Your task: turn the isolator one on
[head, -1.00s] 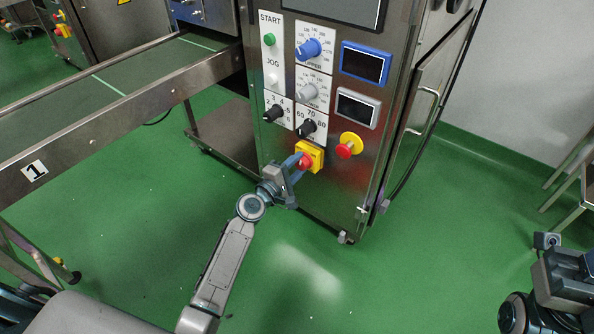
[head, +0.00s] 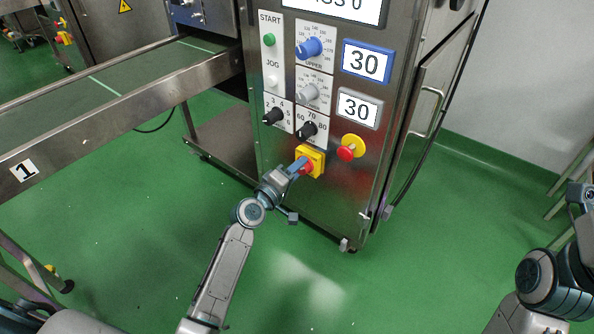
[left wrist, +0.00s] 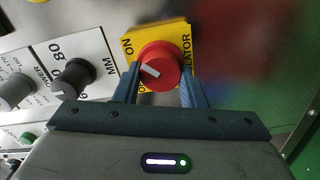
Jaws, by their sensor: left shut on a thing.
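The isolator is a red knob (head: 308,168) on a yellow plate (head: 318,155), low on the steel machine's front panel. My left gripper (head: 299,166) is shut on the red knob. In the left wrist view the red knob (left wrist: 163,62) sits between the two blue fingers, one on each side. The yellow plate (left wrist: 140,37) carries the word ON at its upper left; other lettering is partly hidden by the knob and fingers. The white mark on the knob slants toward the upper left. My right arm shows at the right edge; its fingers are out of view.
Two small screens, one blue-framed (head: 365,62) and one grey-framed (head: 358,108), are lit and read 30. The top screen (head: 340,6) is lit too. A red emergency button (head: 347,153) is right of the isolator. A conveyor (head: 110,95) stands at the left; green floor lies in front.

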